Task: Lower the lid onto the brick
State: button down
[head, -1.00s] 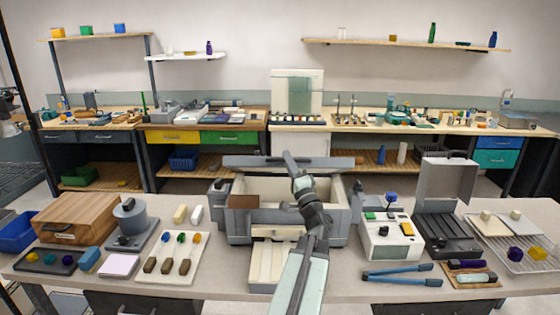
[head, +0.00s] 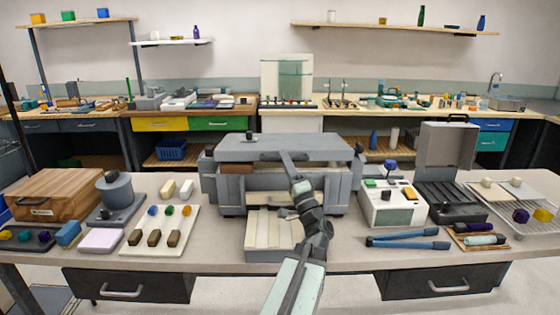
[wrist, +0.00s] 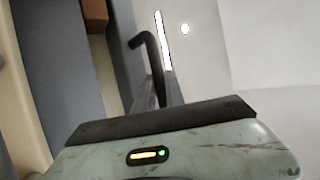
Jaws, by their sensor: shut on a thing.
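The kiln's grey lid (head: 250,148) is a broad slab over the grey kiln box (head: 232,200), its top facing up and tilted toward me in the head view. The brown brick (head: 237,168) lies at the box's left front, below the lid's front edge; it also shows in the wrist view (wrist: 95,14). I cannot tell whether lid and brick touch. My gripper (head: 288,158) is shut at the middle of the lid's front edge. A dark bent bar (wrist: 151,58), seemingly the lid's handle, stands by it in the wrist view. My arm hides part of the box front.
A pale ribbed block (head: 268,228) stands before the kiln. A board with several small pieces (head: 185,222) lies left. A white control box (head: 393,210), blue-handled tool (head: 405,242) and open grey case (head: 450,190) stand right. Bare bench shows along the front.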

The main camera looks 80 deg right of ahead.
jog(key=shift+s, duration=0.15)
jog(key=c, duration=1.4)
grip_release()
